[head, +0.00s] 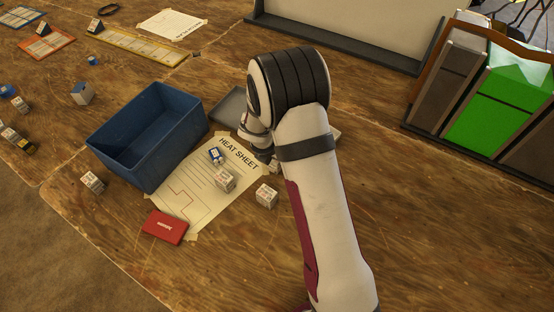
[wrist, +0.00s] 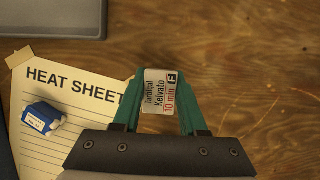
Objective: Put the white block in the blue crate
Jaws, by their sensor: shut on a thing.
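My gripper (wrist: 161,78) is shut on a white block (wrist: 160,98) with printed black and red lettering. The block sits between the two green fingers, just right of the heat sheet. I cannot tell whether it touches the table. In the head view my arm hides most of the gripper and the held block. The blue crate (head: 126,165) stands open, left of my gripper and beside the heat sheet. The part of its inside that I can see looks empty.
The heat sheet (head: 181,196) bears a blue-and-white block (head: 215,156) and a white block (head: 224,181). More white blocks lie right of the sheet (head: 266,195) and before the crate (head: 92,182).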

